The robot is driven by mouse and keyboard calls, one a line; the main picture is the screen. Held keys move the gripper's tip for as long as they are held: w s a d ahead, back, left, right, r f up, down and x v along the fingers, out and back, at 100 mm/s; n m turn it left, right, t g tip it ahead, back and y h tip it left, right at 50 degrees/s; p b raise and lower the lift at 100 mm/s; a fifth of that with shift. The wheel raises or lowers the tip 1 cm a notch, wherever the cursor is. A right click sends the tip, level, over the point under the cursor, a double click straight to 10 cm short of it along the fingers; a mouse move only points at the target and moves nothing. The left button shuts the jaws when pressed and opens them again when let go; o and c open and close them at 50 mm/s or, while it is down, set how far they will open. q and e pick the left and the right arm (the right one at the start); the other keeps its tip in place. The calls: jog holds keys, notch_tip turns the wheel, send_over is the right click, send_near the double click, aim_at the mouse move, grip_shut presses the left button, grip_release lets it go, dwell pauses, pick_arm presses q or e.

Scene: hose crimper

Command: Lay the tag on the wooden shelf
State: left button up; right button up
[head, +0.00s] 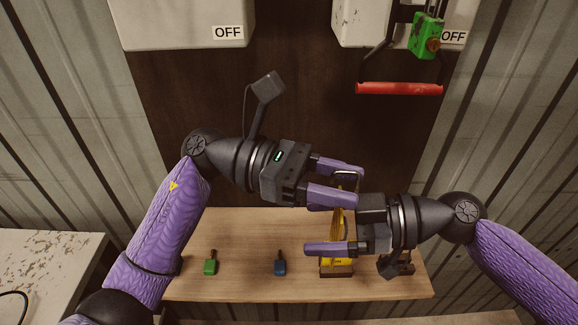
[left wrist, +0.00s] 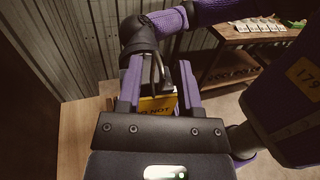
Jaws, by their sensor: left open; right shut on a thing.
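The wooden shelf (head: 240,235) lies below both arms. The yellow tag (head: 338,222) shows in part beside my right gripper; in the left wrist view the yellow tag (left wrist: 158,105) bears black print, including "NOT", with a grey loop above it. My right gripper (head: 328,235) is shut on it above the shelf, though its grip is mostly hidden. My left gripper (head: 337,180) is open, and its fingers stand on either side of the loop. I cannot tell whether they touch it.
On the shelf are a green padlock (head: 210,266), a blue padlock (head: 280,266), a yellow item (head: 337,264) with a dark base, and a dark item (head: 403,264) at right. A red handle (head: 398,88) and green lock (head: 426,37) are above. The shelf's left part is mostly bare.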

pick_arm(q)
jog(key=shift+x, duration=0.9)
